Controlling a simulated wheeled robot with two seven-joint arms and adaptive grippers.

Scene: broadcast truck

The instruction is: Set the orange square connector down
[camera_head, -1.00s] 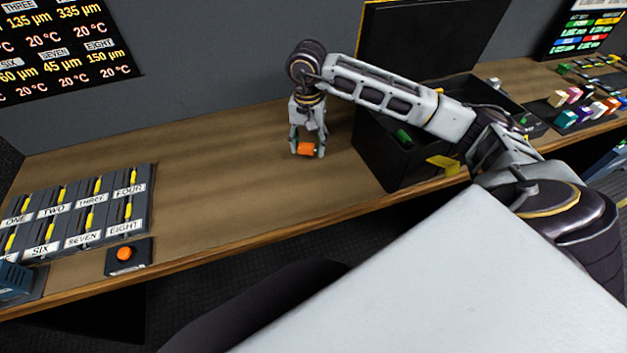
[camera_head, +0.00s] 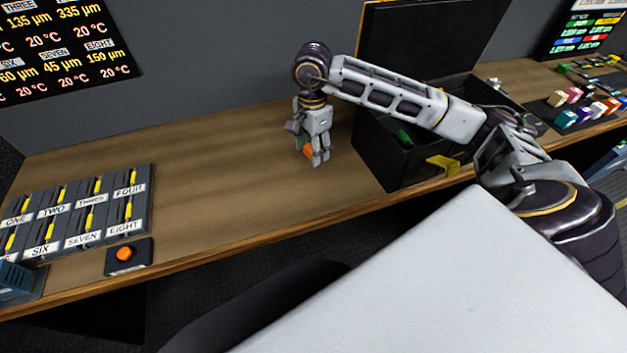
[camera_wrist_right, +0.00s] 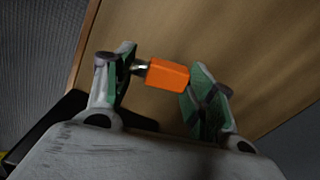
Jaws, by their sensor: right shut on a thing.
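The orange square connector (camera_wrist_right: 168,75) is between the two green-padded fingers of my right gripper (camera_wrist_right: 160,85) in the right wrist view. Its orange body meets one finger and its metal end meets the other. In the head view my right gripper (camera_head: 312,155) points down over the wooden desk and is shut on the connector (camera_head: 308,151), which is partly hidden behind a finger. I cannot tell whether the connector touches the desk. My left gripper is not in view.
A black open bin (camera_head: 385,165) stands just right of the gripper. A panel of labelled slots (camera_head: 75,215) and an orange button (camera_head: 124,254) are at the left. Several coloured connectors (camera_head: 585,105) lie at the far right. The desk's middle (camera_head: 220,170) is clear.

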